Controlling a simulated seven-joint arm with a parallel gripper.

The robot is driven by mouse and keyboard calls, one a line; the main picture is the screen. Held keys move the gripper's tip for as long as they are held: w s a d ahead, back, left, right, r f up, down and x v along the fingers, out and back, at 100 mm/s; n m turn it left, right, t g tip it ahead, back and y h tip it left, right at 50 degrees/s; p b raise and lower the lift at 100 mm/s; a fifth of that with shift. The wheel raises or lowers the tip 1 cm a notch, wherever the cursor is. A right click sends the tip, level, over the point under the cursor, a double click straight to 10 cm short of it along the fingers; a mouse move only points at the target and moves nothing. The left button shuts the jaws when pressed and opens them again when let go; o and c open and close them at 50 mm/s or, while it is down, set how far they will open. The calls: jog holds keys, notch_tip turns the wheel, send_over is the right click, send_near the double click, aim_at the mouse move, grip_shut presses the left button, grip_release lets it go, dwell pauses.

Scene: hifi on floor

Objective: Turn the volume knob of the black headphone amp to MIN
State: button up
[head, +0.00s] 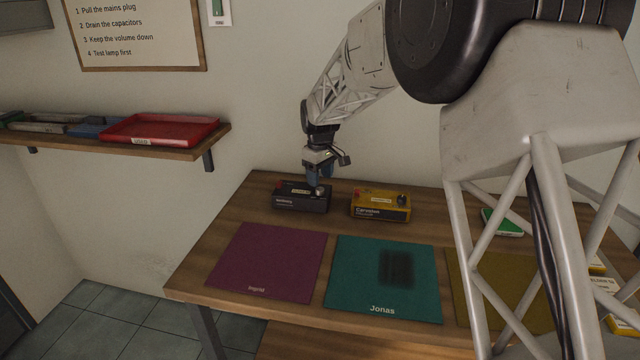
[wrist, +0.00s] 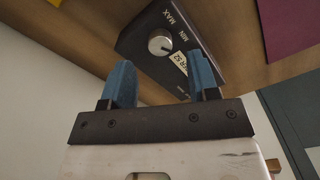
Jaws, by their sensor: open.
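The black headphone amp (head: 301,199) sits at the back left of the wooden table. In the wrist view the black amp (wrist: 209,69) shows a silver round knob (wrist: 159,43) with MIN and MAX printed beside it. A dark pointer mark on the knob seems to face the label side, but I cannot tell its exact setting. My gripper (head: 318,181) is over the amp's right part, fingers down. In the wrist view its blue fingers (wrist: 162,84) are apart, with the knob lying beyond the gap between them. I cannot tell whether they touch the amp.
A yellow amp (head: 380,205) stands just right of the black one. Purple (head: 266,262), teal (head: 383,279) and olive (head: 490,287) mats lie in front. A green item (head: 502,222) lies at the right. A wall shelf (head: 190,147) carries a red tray (head: 160,129).

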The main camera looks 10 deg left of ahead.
aim_at(321, 189)
jog(key=shift+r, duration=1.95)
jog(key=shift+d, duration=0.1)
jog(key=shift+s+d+r, duration=0.15)
jog(key=shift+d+r, duration=0.05)
jog(key=s+d+r+m+t, duration=0.1)
jog(key=s+d+r+m, duration=0.3)
jog(key=s+d, duration=0.75)
jog(key=s+d+r+m, duration=0.2)
jog(key=s+d+r, duration=0.4)
jog(key=s+d, duration=0.55)
jog(key=s+d+f+m, duration=0.2)
jog(key=s+d, duration=0.2)
jog(key=s, duration=0.4)
jog(key=s+d+f+m+t, duration=0.1)
jog(key=s+d, duration=0.3)
jog(key=s, duration=0.5)
jog(key=s+d+f+m, duration=0.3)
jog(key=s+d, duration=0.1)
jog(key=s, duration=0.5)
jog(key=shift+t, duration=0.3)
